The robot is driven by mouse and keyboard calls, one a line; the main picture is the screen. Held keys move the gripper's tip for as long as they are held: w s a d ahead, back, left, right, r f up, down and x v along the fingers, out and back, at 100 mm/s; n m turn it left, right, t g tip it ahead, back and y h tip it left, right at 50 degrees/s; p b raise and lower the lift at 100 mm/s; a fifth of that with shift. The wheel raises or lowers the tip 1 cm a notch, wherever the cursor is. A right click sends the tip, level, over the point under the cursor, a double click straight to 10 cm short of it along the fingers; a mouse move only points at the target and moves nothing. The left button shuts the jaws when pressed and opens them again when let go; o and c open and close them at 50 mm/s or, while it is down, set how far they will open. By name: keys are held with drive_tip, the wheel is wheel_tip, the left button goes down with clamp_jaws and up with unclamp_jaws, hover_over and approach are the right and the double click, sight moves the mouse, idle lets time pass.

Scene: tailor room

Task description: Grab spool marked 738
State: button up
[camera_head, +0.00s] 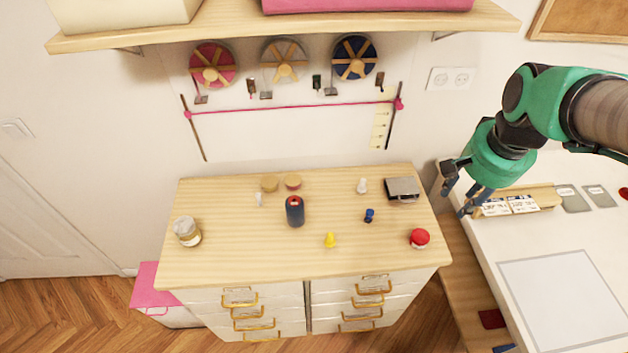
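Three large wheel-like spools hang in a row on the wall under the shelf: a red one (197,62), a grey-white one (270,62) and a dark blue one (343,47). No number 738 can be read on any of them. Small tags hang below them, too small to read. A dark blue cylinder with a red top (295,213) stands upright on the dresser; I cannot tell if it is a spool. My gripper (458,201) is at the right, above the gap between the dresser and the white table. Its fingers are apart with nothing visible between them.
The wooden dresser top (240,260) holds a jar (187,231), a yellow piece (330,240), a blue piece (369,215), a red-topped item (419,238) and a grey box (402,190). A shelf (400,19) overhangs the spools. A card holder (510,206) stands on the white table.

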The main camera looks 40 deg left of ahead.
drive_tip(key=w+a+f+g+p, duration=0.1)
drive_tip(key=a+f+p, duration=0.15)
drive_tip(key=a, duration=0.75)
drive_tip(key=n+g+h+p, duration=0.1)
drive_tip(key=n+p, duration=0.3)
drive_tip(key=p, duration=0.7)
hover_over(259, 198)
drive_tip(key=a, duration=0.1)
wheel_tip(259, 198, down, 17)
drive_tip(key=shift+w, duration=0.3)
drive_tip(key=shift+f, duration=0.1)
drive_tip(key=shift+f, duration=4.15)
drive_tip(key=shift+f+p, duration=0.3)
drive_tip(key=shift+f, duration=2.3)
